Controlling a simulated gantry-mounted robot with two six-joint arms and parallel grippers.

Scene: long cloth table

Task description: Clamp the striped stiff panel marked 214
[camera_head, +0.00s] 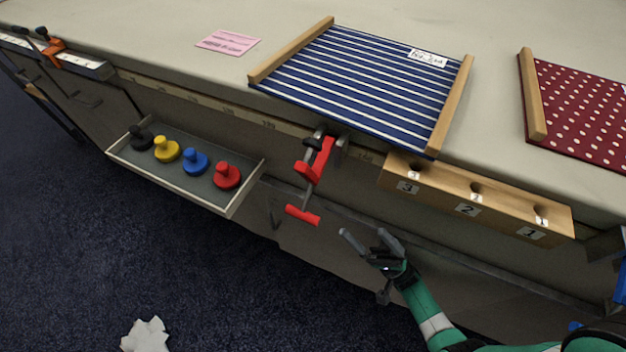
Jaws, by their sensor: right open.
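The striped panel (363,84), dark blue with white stripes, lies flat on the table with wooden strips along its left and right edges. A white label (428,58) sits at its top right; the writing is too small to read surely. A red clamp (314,160) hangs at the table's front edge, below the panel; I cannot tell whether it grips the panel. My right gripper (368,246) is open and empty, in front of the table edge, to the lower right of the red clamp. My left gripper is not in view.
A dotted red panel (580,112) lies at the right. A wooden block (495,202) numbered 3, 2, 1 is on the table's front. A tray (241,195) holds black, yellow, blue and red knobs. A pink note (228,42) and an orange clamp (53,48) are at the left.

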